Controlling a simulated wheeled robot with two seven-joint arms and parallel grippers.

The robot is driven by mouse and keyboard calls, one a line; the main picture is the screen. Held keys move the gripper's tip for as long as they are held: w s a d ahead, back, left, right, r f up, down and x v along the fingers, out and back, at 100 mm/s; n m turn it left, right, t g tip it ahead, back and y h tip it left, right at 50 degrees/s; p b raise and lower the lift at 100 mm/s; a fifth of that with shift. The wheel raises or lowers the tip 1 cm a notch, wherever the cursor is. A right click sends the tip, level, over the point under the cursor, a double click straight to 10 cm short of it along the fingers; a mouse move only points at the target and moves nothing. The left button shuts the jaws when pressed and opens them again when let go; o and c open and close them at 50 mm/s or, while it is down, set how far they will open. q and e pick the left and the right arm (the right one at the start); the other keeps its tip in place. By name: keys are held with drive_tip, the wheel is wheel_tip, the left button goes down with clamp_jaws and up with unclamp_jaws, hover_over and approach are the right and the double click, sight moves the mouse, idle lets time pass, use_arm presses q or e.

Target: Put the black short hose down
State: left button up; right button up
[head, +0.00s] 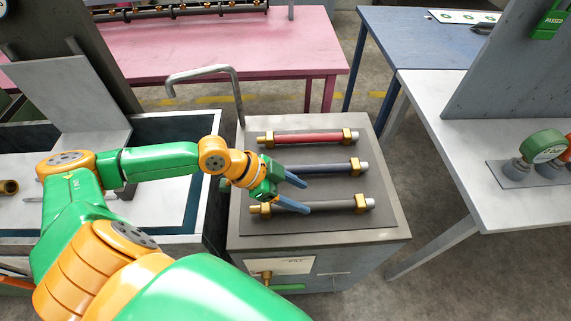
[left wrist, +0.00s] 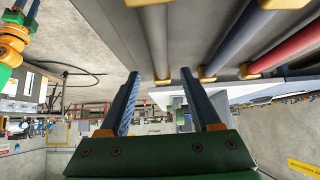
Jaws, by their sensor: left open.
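The black short hose (head: 326,206) looks dark grey and has brass fittings at its ends. It lies nearest me on the dark mat on the grey cabinet. In the left wrist view it is the leftmost, greyish hose (left wrist: 155,40). My left gripper (head: 298,193) is open, its blue fingers apart and pointing right. In the head view one finger overlaps this hose's left part, and the other points towards the gap behind it. In the left wrist view nothing sits between the fingers (left wrist: 166,88). I cannot tell whether a finger touches the hose. My right gripper is not in view.
A blue-grey hose (head: 308,168) and a red hose (head: 308,138) lie parallel behind it on the mat (head: 375,225). A bent grey pipe (head: 205,72) rises at the cabinet's back left. A tray-like bench (head: 185,128) stands left, a white table (head: 435,95) right.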

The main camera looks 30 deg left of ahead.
use_arm(q)
drive_tip(key=p+v, duration=0.1)
drive_tip(key=v, duration=0.4)
drive_tip(key=shift+s+a+r, duration=0.1)
drive_tip(key=shift+s+r, duration=0.05)
drive_tip(key=shift+s, duration=0.05)
drive_tip(key=shift+s+a+r, duration=0.1)
drive_tip(key=shift+a+r, duration=0.2)
drive_tip(key=shift+r, duration=0.1)
